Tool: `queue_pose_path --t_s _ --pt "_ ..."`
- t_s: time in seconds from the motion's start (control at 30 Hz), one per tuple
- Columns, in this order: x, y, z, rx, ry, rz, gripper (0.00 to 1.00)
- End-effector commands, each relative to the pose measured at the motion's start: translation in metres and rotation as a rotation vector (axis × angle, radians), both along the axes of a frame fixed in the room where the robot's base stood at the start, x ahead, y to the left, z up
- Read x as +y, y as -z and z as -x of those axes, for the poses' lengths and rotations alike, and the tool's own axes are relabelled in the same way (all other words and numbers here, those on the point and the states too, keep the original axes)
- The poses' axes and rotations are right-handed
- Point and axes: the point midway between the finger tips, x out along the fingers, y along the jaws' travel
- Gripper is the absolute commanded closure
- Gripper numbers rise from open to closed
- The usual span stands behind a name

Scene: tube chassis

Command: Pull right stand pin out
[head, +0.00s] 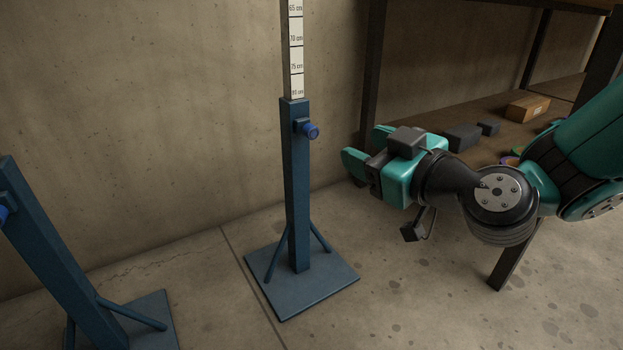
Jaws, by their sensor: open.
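The right stand (297,190) is a blue square post on a flat blue base plate, with a pale scale strip marked in centimetres (296,50) rising from its top. Its pin (311,130) has a round blue knob and sticks out of a collar on the post's right side, near the top. My gripper (354,160) is to the right of the post and a little lower in the picture than the pin. Its teal fingers point left, are open and look empty. A gap shows between the fingers and the pin.
The left stand (62,255) is partly cut off at the left edge, its blue knob (3,212) just showing. A shelf (480,130) behind my arm holds an orange-brown box (527,107) and dark blocks (462,137). A concrete wall stands behind the stands. Floor between them is clear.

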Motion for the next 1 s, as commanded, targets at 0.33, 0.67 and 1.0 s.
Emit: queue_pose_path --t_s 0.33,0.67,1.0 --pt "-0.008 0.042 -0.016 -0.063 0.085 0.001 0.46" --pt "0.024 0.034 -0.061 -0.062 0.082 0.001 0.46" --pt "0.061 0.036 -0.114 -0.065 0.080 0.000 0.46"
